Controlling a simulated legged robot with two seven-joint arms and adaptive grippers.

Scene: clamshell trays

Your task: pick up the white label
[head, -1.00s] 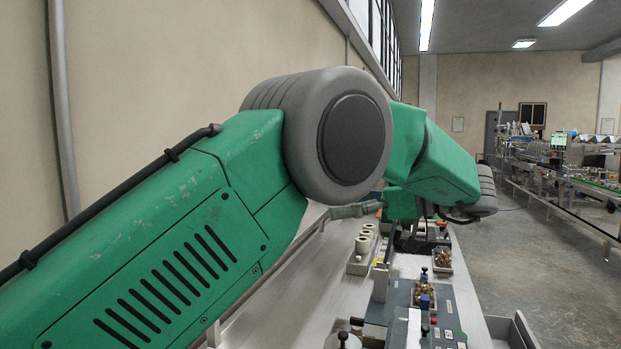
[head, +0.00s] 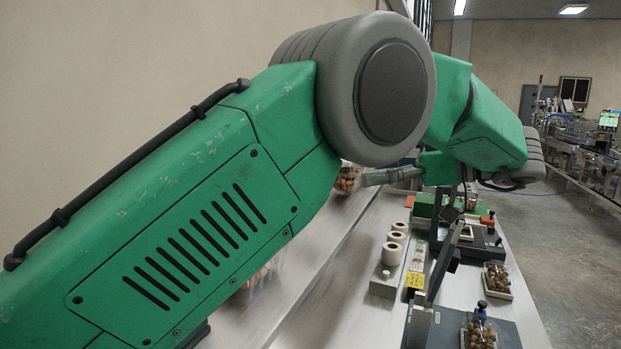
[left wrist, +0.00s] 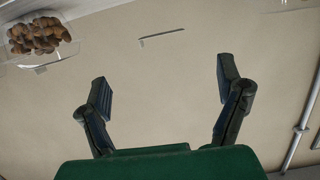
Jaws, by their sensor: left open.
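The white label cannot be picked out with certainty. Small pale pieces (head: 418,254) lie on the bench beside the white rolls, above a yellow label (head: 415,280), but they are too small to identify. My left gripper (head: 372,179) sits above the bench and points left toward the wall. In the left wrist view its two dark fingers (left wrist: 163,82) are spread wide with nothing between them; only plain wall shows behind the gap. My green left arm hides much of the bench's left side. My right gripper is in neither view.
White rolls (head: 392,254) stand on a grey block on the bench (head: 345,285). Clear trays of brown pieces (head: 497,280) stand at the right, with another clamshell (left wrist: 40,38) in the wrist view. A dark upright lever (head: 437,272) rises mid-bench. Floor (head: 570,250) is open at the right.

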